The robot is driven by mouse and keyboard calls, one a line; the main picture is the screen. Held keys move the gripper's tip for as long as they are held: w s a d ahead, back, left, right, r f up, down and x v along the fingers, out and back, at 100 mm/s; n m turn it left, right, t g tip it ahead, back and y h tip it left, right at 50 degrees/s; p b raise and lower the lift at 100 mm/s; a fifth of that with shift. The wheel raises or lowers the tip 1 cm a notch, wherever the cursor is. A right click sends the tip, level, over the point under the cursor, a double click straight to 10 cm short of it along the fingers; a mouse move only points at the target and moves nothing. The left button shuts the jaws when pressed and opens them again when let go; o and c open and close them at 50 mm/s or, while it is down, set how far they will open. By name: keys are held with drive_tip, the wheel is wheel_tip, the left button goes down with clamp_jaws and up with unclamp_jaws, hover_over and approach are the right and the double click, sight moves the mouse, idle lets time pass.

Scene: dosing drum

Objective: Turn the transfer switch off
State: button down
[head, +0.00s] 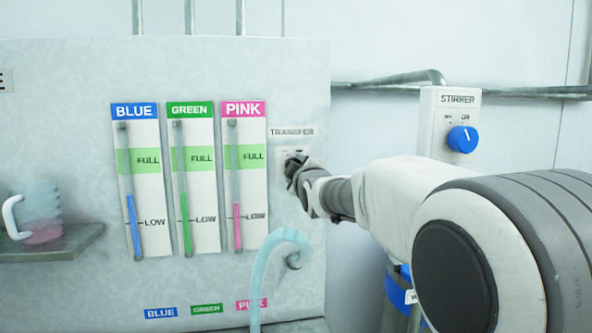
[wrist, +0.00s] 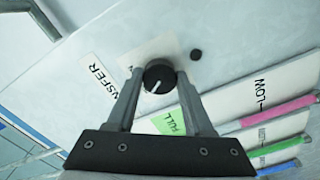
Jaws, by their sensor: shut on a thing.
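The transfer switch is a round black knob with a white pointer line, seen in the wrist view (wrist: 158,77) on a pale plate on the panel. The TRANSFER label (head: 292,132) sits above it in the head view. My gripper (wrist: 158,88) has its two fingers on either side of the knob and is shut on it. In the head view my gripper (head: 297,165) reaches the panel below the TRANSFER label and hides most of the knob and its plate. The wrist view is rotated, and the OFF and ON marks cannot be read clearly.
Blue, green and pink level gauges (head: 190,180) stand left of the switch. A curved pale spout (head: 285,240) projects below it. A stirrer box (head: 448,125) with a blue knob is on the wall at right. A jug (head: 38,212) rests on a shelf at left.

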drive_tip(key=shift+c, duration=1.4)
unclamp_jaws()
drive_tip(key=s+d, duration=0.1)
drive_tip(key=s, duration=0.7)
drive_tip(key=s+d+b, duration=0.1)
drive_tip(key=s+d, duration=0.1)
drive_tip(key=s, duration=0.7)
drive_tip(key=shift+d, duration=0.25)
drive_tip(key=s+d+f+m+g+h+p, duration=0.1)
drive_tip(key=s+d+f+m+g+p, duration=0.1)
drive_tip(key=s, duration=0.6)
drive_tip(key=s+d+f+m+g+h+p, duration=0.1)
drive_tip(key=s+d+f+m+g+p, duration=0.1)
drive_tip(key=s+d+f+m+g, duration=0.2)
drive_tip(key=s+d+f+m+g+h+p, duration=0.1)
drive_tip(key=s+d+f+m+g+p, duration=0.2)
drive_tip(key=s, duration=1.1)
wheel_tip(320, 180, down, 6)
drive_tip(key=d+m+g, duration=0.1)
drive_tip(key=m+g, duration=0.2)
drive_tip(key=m, duration=0.1)
drive_tip(key=shift+s+f+m, duration=0.15)
drive_tip(key=shift+s+m, duration=0.05)
drive_tip(key=shift+m, duration=0.2)
drive_tip(key=shift+d, duration=0.1)
drive_tip(key=c, duration=0.5)
drive_tip(key=shift+s, duration=0.15)
